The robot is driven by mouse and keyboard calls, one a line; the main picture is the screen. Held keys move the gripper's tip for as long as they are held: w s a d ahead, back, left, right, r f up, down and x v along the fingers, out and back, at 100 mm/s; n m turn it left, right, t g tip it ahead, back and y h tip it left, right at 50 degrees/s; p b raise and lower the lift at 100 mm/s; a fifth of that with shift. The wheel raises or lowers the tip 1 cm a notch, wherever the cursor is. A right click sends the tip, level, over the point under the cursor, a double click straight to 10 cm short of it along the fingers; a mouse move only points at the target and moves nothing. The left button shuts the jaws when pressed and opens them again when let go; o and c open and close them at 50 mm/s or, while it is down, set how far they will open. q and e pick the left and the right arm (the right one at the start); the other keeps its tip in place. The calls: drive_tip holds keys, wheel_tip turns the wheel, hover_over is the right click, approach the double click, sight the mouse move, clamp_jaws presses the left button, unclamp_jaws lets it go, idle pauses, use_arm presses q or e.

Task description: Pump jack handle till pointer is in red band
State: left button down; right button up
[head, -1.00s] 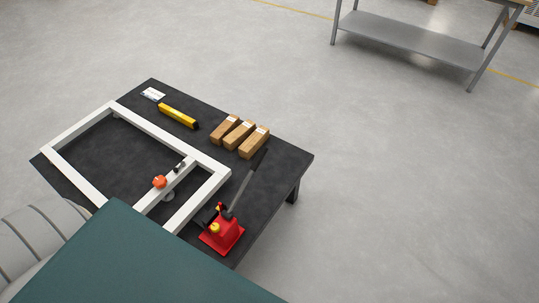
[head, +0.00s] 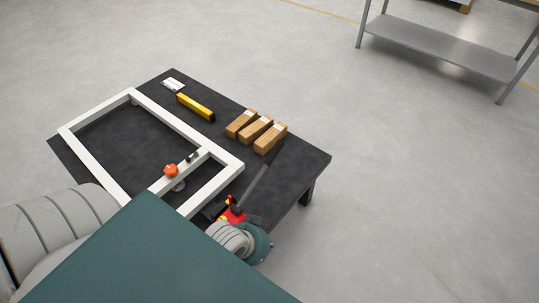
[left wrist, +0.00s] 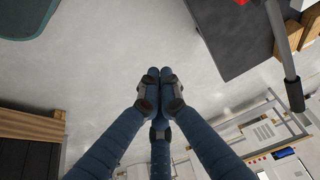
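The red jack (head: 232,214) stands at the near right corner of the black table, partly hidden by my left arm. Its long grey handle (head: 257,184) slants up and right to a dark end near the wooden blocks. In the left wrist view the handle (left wrist: 282,45) ends in a black grip at the right. My left gripper (left wrist: 159,74) has its fingertips together with nothing between them. It is over the floor, to the left of the grip and apart from it. No pointer or red band is readable. My right gripper is not seen.
A white frame (head: 88,153) with an orange knob (head: 171,171) on its crossbar lies on the black table (head: 300,158). Wooden blocks (head: 270,138) and a yellow bar (head: 196,107) lie behind. A grey shelf unit (head: 430,54) stands far back; the floor between is clear.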

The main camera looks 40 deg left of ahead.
use_arm(q)
drive_tip(key=w+a+r+n+t+y, duration=0.1)
drive_tip(key=w+a+r+t+y, duration=0.1)
drive_tip(key=w+a+r+t, duration=1.1)
drive_tip(key=g, duration=0.3)
approach(276, 145)
wheel_tip(276, 145, up, 3)
drive_tip(key=w, duration=0.2)
drive_tip(key=shift+w+f+b, duration=0.4)
drive_tip(key=shift+w+f, duration=0.6)
drive_tip(key=shift+f, duration=0.25)
drive_tip(key=shift+w+a+f, duration=0.15)
drive_tip(key=shift+w+f, duration=0.2)
drive_tip(key=shift+f, duration=0.35)
